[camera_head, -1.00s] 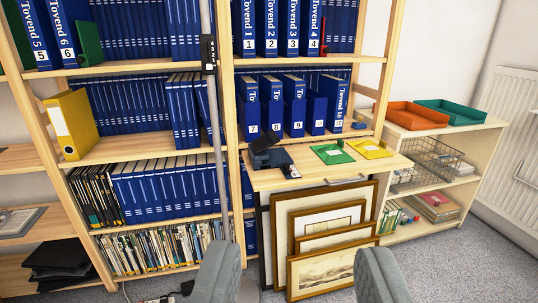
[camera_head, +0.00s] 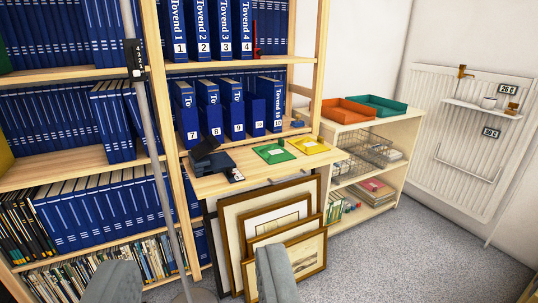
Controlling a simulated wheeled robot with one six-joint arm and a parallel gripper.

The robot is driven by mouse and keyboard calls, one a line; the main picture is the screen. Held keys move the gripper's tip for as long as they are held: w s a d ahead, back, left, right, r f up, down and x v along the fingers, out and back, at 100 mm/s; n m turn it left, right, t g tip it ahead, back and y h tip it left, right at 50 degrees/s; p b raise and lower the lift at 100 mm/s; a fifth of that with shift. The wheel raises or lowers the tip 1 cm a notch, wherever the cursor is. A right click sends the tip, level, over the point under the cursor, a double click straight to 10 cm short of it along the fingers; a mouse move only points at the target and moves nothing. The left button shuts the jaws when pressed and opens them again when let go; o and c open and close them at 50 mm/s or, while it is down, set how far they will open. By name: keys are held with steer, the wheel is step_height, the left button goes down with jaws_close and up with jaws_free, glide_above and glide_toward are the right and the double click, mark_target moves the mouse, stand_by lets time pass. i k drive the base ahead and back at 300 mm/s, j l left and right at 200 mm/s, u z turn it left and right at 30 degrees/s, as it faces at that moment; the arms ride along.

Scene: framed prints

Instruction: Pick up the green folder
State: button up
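A flat green folder-like item (camera_head: 273,153) with a pale label lies on the pull-out wooden shelf, left of a similar yellow one (camera_head: 309,145). A sliver of an upright green binder (camera_head: 4,58) shows at the left edge on the upper shelf, mostly out of view. My gripper (camera_head: 195,278) shows as two grey fingers at the bottom, wide apart with nothing between them. It is well short of the shelves and touches neither green item.
Framed prints (camera_head: 284,256) lean below the pull-out shelf (camera_head: 222,183), which also holds a dark device (camera_head: 212,160). A metal pole (camera_head: 160,150) stands before the bookcase. A low cabinet (camera_head: 375,202) bears orange and green trays. Carpet (camera_head: 400,255) is open at lower right.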

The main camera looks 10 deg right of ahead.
mark_target(272, 154)
steer(key=i+l, duration=0.4)
steer(key=i, duration=0.2)
steer(key=i+l, duration=0.4)
steer(key=i, duration=0.2)
steer(key=i+l, duration=0.4)
steer(key=i, duration=0.25)
